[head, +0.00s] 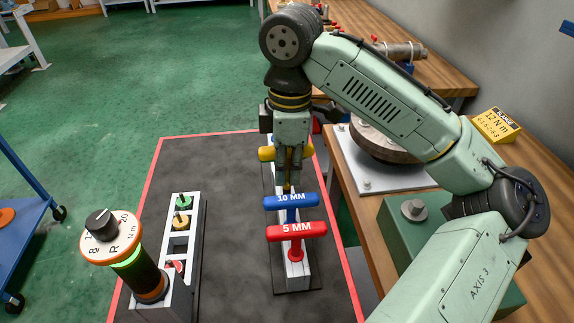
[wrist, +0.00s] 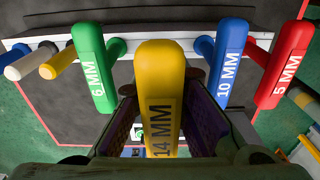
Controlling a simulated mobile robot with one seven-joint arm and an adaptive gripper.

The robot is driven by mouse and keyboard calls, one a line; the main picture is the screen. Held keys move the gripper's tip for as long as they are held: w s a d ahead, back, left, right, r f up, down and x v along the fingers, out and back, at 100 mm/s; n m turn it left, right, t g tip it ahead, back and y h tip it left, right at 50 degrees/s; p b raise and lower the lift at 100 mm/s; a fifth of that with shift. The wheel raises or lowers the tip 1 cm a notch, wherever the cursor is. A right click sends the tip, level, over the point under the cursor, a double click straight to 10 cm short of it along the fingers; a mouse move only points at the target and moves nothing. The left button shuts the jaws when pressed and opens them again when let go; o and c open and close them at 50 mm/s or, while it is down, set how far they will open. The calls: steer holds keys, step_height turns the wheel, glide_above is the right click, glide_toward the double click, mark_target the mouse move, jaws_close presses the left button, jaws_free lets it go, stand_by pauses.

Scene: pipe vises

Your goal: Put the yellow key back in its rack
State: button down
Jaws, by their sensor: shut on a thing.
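The yellow key, marked 14 MM, is a T-handle key; its handle (wrist: 158,100) lies between my fingers in the wrist view. In the head view the ends of its handle (head: 266,153) stick out on both sides of my gripper (head: 288,165). My gripper is shut on it, pointing down over the white rack (head: 303,272). The handle looks nearer the wrist camera than the other keys. The rack also shows in the wrist view (wrist: 130,45). I cannot tell whether the key's shaft is in a rack hole.
The blue 10 MM key (head: 291,201) and red 5 MM key (head: 296,231) stand in the rack. A green 6 MM key (wrist: 90,65) is on the yellow key's other side. A second rack (head: 196,220) and a torque tool (head: 135,260) stand left. A workbench (head: 350,215) is right.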

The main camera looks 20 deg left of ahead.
steer(key=shift+f+b, duration=0.55)
steer(key=shift+f, duration=0.65)
stand_by(0.5)
steer(key=shift+s+a+f+b, duration=0.15)
steer(key=shift+f+b, duration=0.2)
steer(key=shift+f, duration=0.2)
stand_by(0.3)
steer(key=shift+f+p, duration=0.15)
steer(key=shift+p, duration=0.15)
stand_by(0.8)
steer(key=shift+r+p, duration=0.25)
steer(key=shift+p, duration=0.05)
steer(key=shift+r+p, duration=0.35)
steer(key=shift+p, duration=0.05)
steer(key=shift+d+r+p, duration=0.25)
steer(key=shift+r+p, duration=0.3)
steer(key=shift+a+r+p, duration=0.1)
steer(key=shift+r+p, duration=0.7)
steer(key=shift+r, duration=0.6)
steer(key=shift+f+b, duration=0.7)
steer(key=shift+f, duration=0.6)
stand_by(0.4)
